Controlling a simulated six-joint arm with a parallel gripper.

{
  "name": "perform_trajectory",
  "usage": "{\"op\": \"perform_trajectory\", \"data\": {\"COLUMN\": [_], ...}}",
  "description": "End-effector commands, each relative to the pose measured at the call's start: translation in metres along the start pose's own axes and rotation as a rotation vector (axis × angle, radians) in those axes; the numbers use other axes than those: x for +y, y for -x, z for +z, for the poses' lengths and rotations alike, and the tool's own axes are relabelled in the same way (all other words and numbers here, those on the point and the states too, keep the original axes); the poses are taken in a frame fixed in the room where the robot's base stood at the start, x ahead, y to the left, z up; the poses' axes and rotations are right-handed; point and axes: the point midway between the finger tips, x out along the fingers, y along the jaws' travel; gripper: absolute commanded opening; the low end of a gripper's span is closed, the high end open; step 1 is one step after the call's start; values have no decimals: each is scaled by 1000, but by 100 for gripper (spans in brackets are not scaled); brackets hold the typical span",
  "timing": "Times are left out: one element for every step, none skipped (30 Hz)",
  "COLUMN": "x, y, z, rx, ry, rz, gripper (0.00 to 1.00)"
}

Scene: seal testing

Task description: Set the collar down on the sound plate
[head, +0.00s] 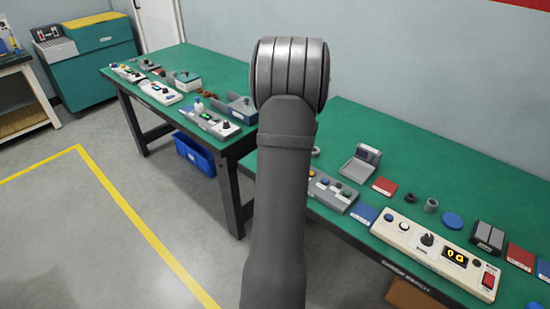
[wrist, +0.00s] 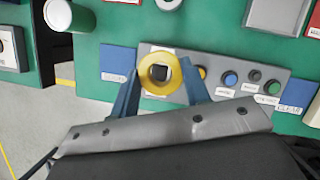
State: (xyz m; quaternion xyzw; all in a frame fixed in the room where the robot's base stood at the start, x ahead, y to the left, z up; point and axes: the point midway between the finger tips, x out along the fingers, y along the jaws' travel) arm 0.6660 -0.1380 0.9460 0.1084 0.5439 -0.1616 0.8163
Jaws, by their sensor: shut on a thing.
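In the wrist view, my gripper (wrist: 160,80) is shut on a yellow ring-shaped collar (wrist: 146,84), with one blue finger on each side of it. A dark square shows through the collar's hole. The collar is over the left end of a grey button panel (wrist: 220,90); I cannot tell its height. A labelled blue plate (wrist: 118,62) lies left of the collar, and another blue plate (wrist: 297,92) lies right of the panel. I cannot tell which plate is the sound plate. In the head view, my arm hides the gripper and the collar.
The green bench (head: 400,160) holds a cream control box (head: 435,248), a red plate (head: 384,186), a blue disc (head: 452,220) and small dark rings. A grey stand (head: 360,165) is at the back. Bare green surface lies between these things.

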Motion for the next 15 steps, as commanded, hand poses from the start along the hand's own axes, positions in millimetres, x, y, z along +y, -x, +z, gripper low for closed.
{"op": "perform_trajectory", "data": {"x": [11,18,26,34,40,49,56,62,71,77,82,88,92,95,98], "y": [-7,-11,-17,-22,-26,-32,-37,-41,-47,-50,-54,-58,-60,-63,-65], "z": [-1,-2,-1,-2,-2,-2,-2,-3,-3,-3,-3,-3,-3,-3,-3], "rx": [2,2,2,2,2,1,1,1,1,1,1,0,0,1,0], "ry": [7,6,6,6,6,5,5,4,5,4,3,2,1,2,2], "rz": [2,2,2,2,1,2,2,1,1,1,1,1,1,1,0], "gripper": [13,13,13,13,13,13,13,13,13,13,13,13,13,13,13]}}
